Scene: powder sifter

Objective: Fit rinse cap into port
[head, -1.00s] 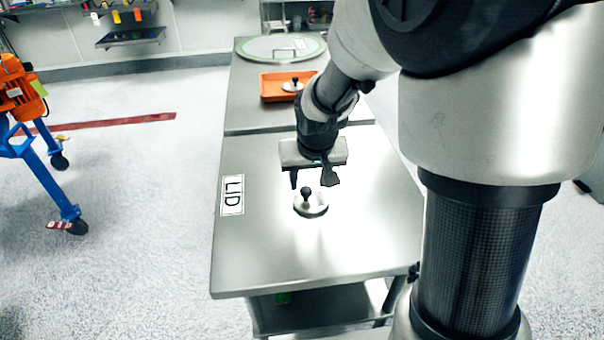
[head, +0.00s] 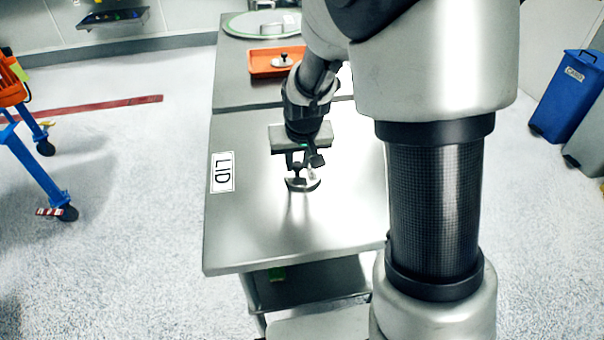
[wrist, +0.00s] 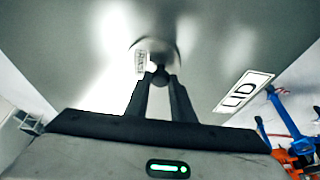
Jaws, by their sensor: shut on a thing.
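A round metal cap with a black knob (head: 303,184) is at the table's LID-marked half. My gripper (head: 304,164) is above it with its fingers shut on the knob. In the wrist view the two fingers close around the dark knob (wrist: 160,75), with the pale disc (wrist: 154,46) beyond it. Whether the disc touches the table or hangs just above it, I cannot tell. A similar knobbed cap (head: 283,60) lies in the orange tray (head: 258,65). I cannot make out the port in either view.
The steel table (head: 250,245) is mostly bare around the cap. A LID label (head: 222,172) lies near its left edge. A round green-rimmed lid (head: 235,25) is at the far end. A blue-legged orange machine (head: 35,165) stands left, a blue bin (head: 568,95) right.

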